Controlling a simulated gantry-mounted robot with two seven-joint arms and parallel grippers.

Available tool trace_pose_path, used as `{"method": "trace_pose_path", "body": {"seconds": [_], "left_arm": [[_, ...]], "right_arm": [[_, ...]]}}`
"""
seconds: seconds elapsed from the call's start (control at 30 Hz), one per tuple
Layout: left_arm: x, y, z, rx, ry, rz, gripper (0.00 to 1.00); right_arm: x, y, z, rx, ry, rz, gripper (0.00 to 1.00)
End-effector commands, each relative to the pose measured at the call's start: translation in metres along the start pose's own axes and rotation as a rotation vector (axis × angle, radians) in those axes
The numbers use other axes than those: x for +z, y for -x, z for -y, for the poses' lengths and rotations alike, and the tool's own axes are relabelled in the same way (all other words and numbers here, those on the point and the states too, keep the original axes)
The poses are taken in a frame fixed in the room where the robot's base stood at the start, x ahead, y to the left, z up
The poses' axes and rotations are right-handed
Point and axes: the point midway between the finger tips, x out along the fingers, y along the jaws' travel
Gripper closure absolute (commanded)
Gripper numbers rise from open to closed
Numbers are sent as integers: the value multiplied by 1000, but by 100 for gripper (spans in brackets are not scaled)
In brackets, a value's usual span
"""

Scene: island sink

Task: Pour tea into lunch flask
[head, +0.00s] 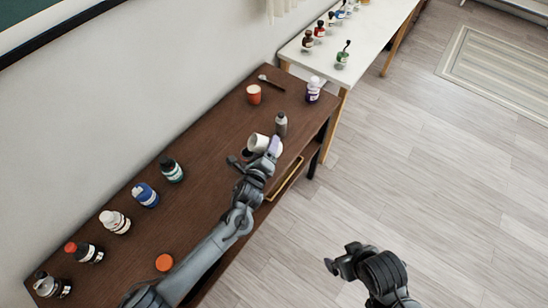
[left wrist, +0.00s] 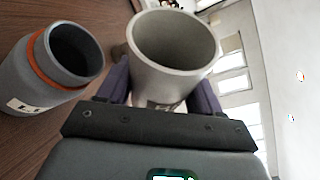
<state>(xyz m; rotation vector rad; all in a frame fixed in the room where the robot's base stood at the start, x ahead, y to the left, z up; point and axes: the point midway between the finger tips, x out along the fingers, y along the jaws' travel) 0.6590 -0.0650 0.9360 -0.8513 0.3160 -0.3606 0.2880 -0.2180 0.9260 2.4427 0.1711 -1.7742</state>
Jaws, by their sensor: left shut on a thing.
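My left gripper (head: 266,152) is shut on a pale cup (head: 258,142) above the brown table. In the left wrist view the cup (left wrist: 172,45) sits between the two fingers with its open mouth toward the camera, and no liquid shows in it. A grey flask (left wrist: 62,62) with an orange ring, an open mouth and a white label is left of the cup, a little apart from it. It appears to be the small grey container (head: 281,125) standing beside the gripper in the head view. My right gripper (head: 343,262) hangs over the floor, away from the table.
An orange disc (head: 165,262) lies near the table's front edge. Several bottles, among them a blue one (head: 146,195), line the table's left part. An orange cup (head: 254,94), a dark spoon-like utensil (head: 270,83) and a purple-white bottle (head: 313,90) are at the far end.

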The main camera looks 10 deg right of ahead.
Motion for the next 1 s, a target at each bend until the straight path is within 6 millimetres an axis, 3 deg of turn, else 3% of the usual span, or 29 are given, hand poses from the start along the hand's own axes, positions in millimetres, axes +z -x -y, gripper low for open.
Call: {"method": "trace_pose_path", "body": {"seconds": [0.37,0.83,1.0], "left_arm": [[8,-3,3,-69,179,39,69],[27,3,20,-258,607,117,69],[42,9,25,-356,833,158,69]], "right_arm": [[2,-6,-3,10,13,0,5],[18,-53,1,3,6,1,5],[22,-67,2,0,3,2,5]]}}
